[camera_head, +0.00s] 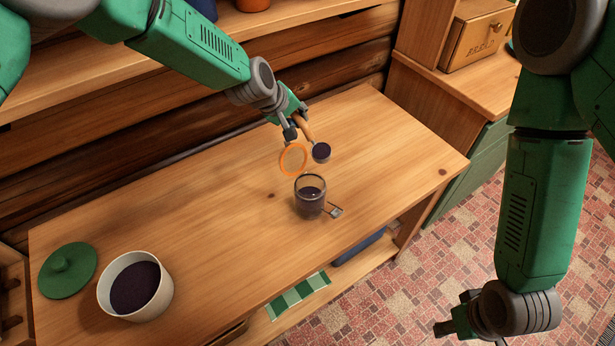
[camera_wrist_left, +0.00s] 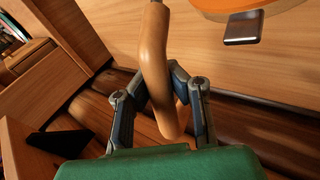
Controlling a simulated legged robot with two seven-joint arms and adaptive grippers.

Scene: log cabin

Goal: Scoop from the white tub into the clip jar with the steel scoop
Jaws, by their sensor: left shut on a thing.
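The white tub (camera_head: 164,303) stands open at the front left of the table, with dark contents inside. The glass clip jar (camera_head: 310,204) stands near the middle right with dark contents in it. Its orange-ringed lid (camera_head: 293,159) is tilted up behind it, and its metal clip (camera_head: 335,211) hangs at the right. My left gripper (camera_head: 297,129) is shut on the wooden handle of the steel scoop (camera_head: 321,152); the handle also fills the left wrist view (camera_wrist_left: 154,70). The scoop bowl holds dark contents, above and behind the jar. My right gripper (camera_head: 452,322) hangs at the lower right, its fingers barely visible.
A green lid (camera_head: 67,270) lies on the table (camera_head: 215,225) left of the tub. The tabletop between tub and jar is clear. A bread box (camera_head: 476,42) stands on the cabinet at the back right. A green checked cloth (camera_head: 299,296) lies on the lower shelf.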

